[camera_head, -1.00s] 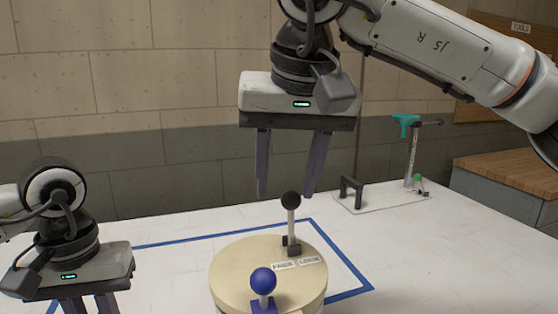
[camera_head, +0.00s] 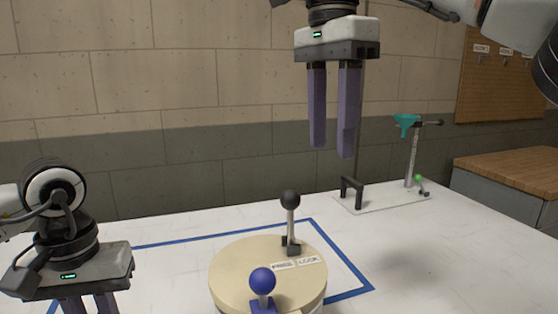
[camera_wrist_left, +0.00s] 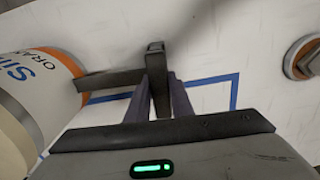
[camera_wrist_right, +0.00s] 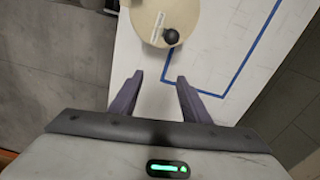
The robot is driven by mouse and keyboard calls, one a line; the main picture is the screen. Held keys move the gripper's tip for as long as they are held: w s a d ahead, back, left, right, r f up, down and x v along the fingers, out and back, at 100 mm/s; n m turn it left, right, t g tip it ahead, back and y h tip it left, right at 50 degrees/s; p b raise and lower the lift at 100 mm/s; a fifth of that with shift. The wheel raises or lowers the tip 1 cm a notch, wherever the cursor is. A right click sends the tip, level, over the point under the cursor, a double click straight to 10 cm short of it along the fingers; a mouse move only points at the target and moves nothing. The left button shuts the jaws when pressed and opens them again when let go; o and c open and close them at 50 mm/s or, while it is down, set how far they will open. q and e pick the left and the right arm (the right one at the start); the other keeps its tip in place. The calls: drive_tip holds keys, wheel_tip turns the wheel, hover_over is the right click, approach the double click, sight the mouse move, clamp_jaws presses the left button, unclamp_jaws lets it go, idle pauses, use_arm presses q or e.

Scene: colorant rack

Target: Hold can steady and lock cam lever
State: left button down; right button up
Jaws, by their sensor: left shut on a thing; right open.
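The can (camera_wrist_left: 30,110), with a white, orange and blue label, shows at the left of the left wrist view. Its cream round top (camera_head: 235,265) is low in the middle of the head view. A black-knobbed lever (camera_head: 291,215) stands upright at the top's far edge, beside the FREE and LOCK labels (camera_head: 295,263). A blue-knobbed lever (camera_head: 262,282) is at the near side. My left gripper (camera_wrist_left: 163,85) is shut on the dark handle (camera_wrist_left: 110,79) jutting from the can. My right gripper (camera_head: 332,150) is open and empty, above and right of the black-knobbed lever.
Blue tape (camera_head: 350,270) outlines an area of the white table (camera_head: 430,260) around the can. A stand with a teal funnel (camera_head: 406,121) and a black bracket (camera_head: 351,188) are at the back right. A wooden-topped cabinet (camera_head: 510,160) stands at the right.

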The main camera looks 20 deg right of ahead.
drive_tip(key=shift+w+d+r+m, duration=0.1)
drive_tip(key=shift+d+r+m, duration=0.2)
drive_tip(key=shift+r+m, duration=0.25)
drive_tip(key=shift+d+r+m, duration=0.3)
drive_tip(key=shift+r+m, duration=0.15)
drive_tip(key=shift+m, duration=0.1)
